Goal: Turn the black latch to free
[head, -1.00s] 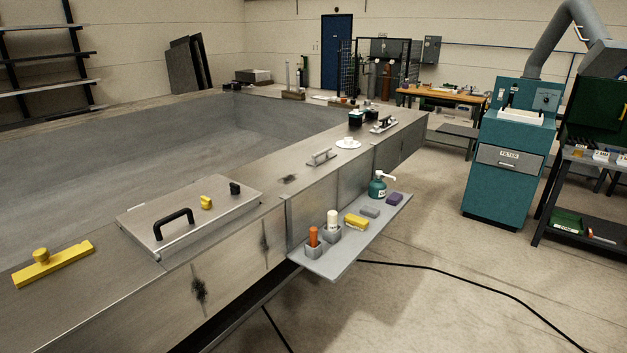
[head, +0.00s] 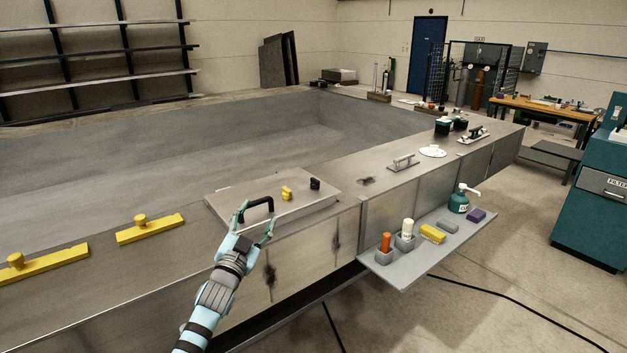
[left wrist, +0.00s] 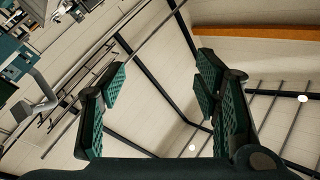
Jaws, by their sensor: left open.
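The hatch lid (head: 240,196) is a flat grey metal plate on the pontoon deck. A small black latch (head: 315,184) stands near its far right corner, and a yellow latch (head: 287,192) stands to the left of it. A black bar handle (head: 262,201) is at the lid's near side. My left gripper (head: 257,216) is open and overlaps the handle in the head view; I cannot tell whether it touches. It is apart from the black latch. The left wrist view shows its open fingers (left wrist: 160,105) with nothing between them, against wall and ceiling. My right gripper is out of view.
Yellow bars with knobs (head: 150,233) lie on the deck at left. A side shelf (head: 398,275) holds an orange item, a white item, sponges and a green pump bottle (head: 459,203). A grey metal handle (head: 402,163) is further along the deck. A cable crosses the floor.

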